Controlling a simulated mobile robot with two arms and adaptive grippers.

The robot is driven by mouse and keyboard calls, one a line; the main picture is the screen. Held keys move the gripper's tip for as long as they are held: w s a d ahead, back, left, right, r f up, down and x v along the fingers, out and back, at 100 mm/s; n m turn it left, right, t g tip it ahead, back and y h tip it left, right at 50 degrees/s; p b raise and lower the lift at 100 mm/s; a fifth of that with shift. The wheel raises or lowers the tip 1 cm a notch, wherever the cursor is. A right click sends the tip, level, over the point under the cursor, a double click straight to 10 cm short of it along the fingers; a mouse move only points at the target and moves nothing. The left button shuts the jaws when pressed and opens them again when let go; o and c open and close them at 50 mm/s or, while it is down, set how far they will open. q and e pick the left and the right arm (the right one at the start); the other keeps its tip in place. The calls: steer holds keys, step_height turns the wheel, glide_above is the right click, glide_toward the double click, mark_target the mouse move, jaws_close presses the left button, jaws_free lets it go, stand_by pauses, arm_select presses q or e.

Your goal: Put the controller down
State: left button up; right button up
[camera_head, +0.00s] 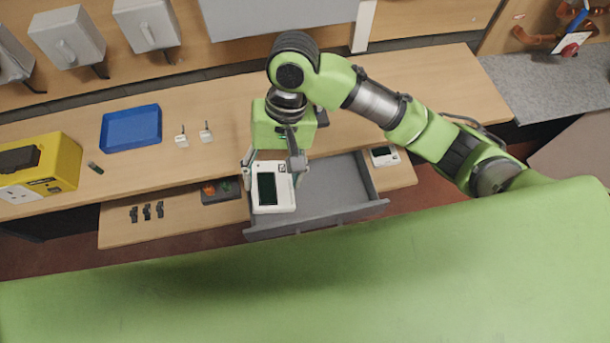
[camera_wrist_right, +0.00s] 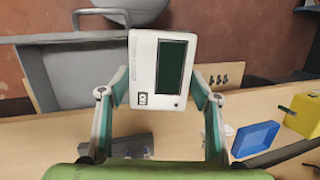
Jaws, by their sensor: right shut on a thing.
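The controller (camera_head: 286,195) is a white box with a dark green screen. My right gripper (camera_head: 273,166) is shut on it and holds it over the left part of the open grey drawer (camera_head: 335,190), near the lower workbench board. In the right wrist view the controller (camera_wrist_right: 146,72) sits between the two fingers of the gripper (camera_wrist_right: 158,92), with its screen facing the camera. A second, similar white device (camera_head: 385,156) lies on the lower board to the right of the drawer. My left gripper does not show in either view.
A blue tray (camera_head: 131,128), two small white parts (camera_head: 206,132) and a yellow box (camera_head: 40,168) stand on the workbench (camera_head: 225,100). Several black clips (camera_head: 147,212) and a dark tray (camera_head: 221,191) are on the lower board. The drawer's visible floor is bare.

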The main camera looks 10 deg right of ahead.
steer(key=w+d+r+h, duration=0.1)
steer(key=d+r, duration=0.1)
steer(key=d, duration=0.5)
steer(key=w+d+r+h, duration=0.2)
steer(key=d, duration=0.5)
glide_above(333, 192)
steer(key=shift+n, duration=0.4)
steer(key=f, duration=0.9)
steer(key=f+p, duration=0.1)
steer(key=f, duration=0.3)
steer(key=shift+w+f, duration=0.25)
steer(key=shift+w, duration=0.1)
steer(key=shift+f, duration=2.2)
steer(key=o, duration=1.1)
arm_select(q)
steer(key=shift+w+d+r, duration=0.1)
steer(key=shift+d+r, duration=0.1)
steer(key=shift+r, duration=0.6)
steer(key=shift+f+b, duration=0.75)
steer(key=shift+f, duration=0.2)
arm_select(e)
steer(key=r, duration=0.4)
steer(key=w+r, duration=0.1)
steer(key=r, duration=0.3)
steer(key=w+r, duration=0.1)
steer(key=r, duration=0.3)
steer(key=shift+w+a, duration=0.1)
steer(key=shift+w, duration=0.1)
steer(key=shift+f, duration=0.15)
